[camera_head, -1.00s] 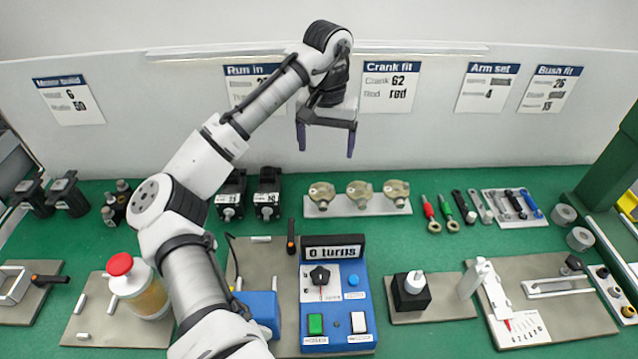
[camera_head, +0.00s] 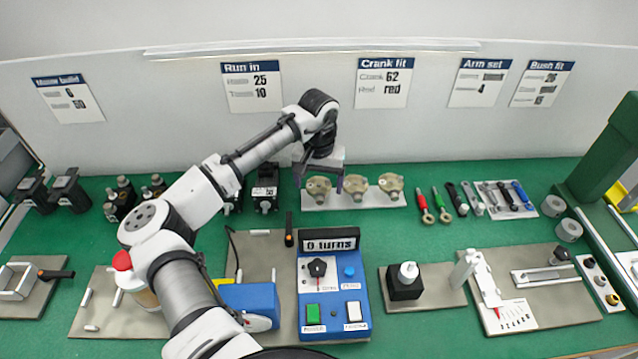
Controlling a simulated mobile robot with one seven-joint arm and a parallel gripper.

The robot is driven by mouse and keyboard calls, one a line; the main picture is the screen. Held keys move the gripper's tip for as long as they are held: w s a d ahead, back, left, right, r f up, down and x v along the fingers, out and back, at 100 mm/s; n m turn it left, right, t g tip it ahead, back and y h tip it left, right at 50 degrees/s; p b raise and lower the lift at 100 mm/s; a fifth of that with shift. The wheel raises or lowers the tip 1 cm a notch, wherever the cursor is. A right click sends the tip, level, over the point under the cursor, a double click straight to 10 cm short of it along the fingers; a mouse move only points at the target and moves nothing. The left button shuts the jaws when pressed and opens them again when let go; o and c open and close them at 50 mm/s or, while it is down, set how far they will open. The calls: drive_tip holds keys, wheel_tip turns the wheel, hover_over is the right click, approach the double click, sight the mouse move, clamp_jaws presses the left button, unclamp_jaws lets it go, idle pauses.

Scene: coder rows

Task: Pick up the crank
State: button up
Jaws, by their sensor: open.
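Three tan-brass cranks stand in a row on a white tray (camera_head: 337,204) at the back of the green bench: a left crank (camera_head: 318,190), a middle crank (camera_head: 355,189) and a right crank (camera_head: 391,183). Any marks on them are too small to read. My gripper (camera_head: 319,181) is open, pointing down, with its dark fingers on either side of the left crank in the picture. Nothing shows between the fingers as held. I cannot tell how far above the crank the fingertips are. The "Crank fit" sheet (camera_head: 384,82) on the wall reads crank 62, rod red.
Black motor blocks (camera_head: 265,190) stand just left of the tray. Red (camera_head: 423,203) and green rods lie to its right. In front are a blue control box (camera_head: 334,290) reading "0 turns" and a black block with a white knob (camera_head: 405,283).

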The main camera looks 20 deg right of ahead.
drive_tip(key=shift+f, duration=0.15)
drive_tip(key=shift+c, duration=0.3)
drive_tip(key=c, duration=1.1)
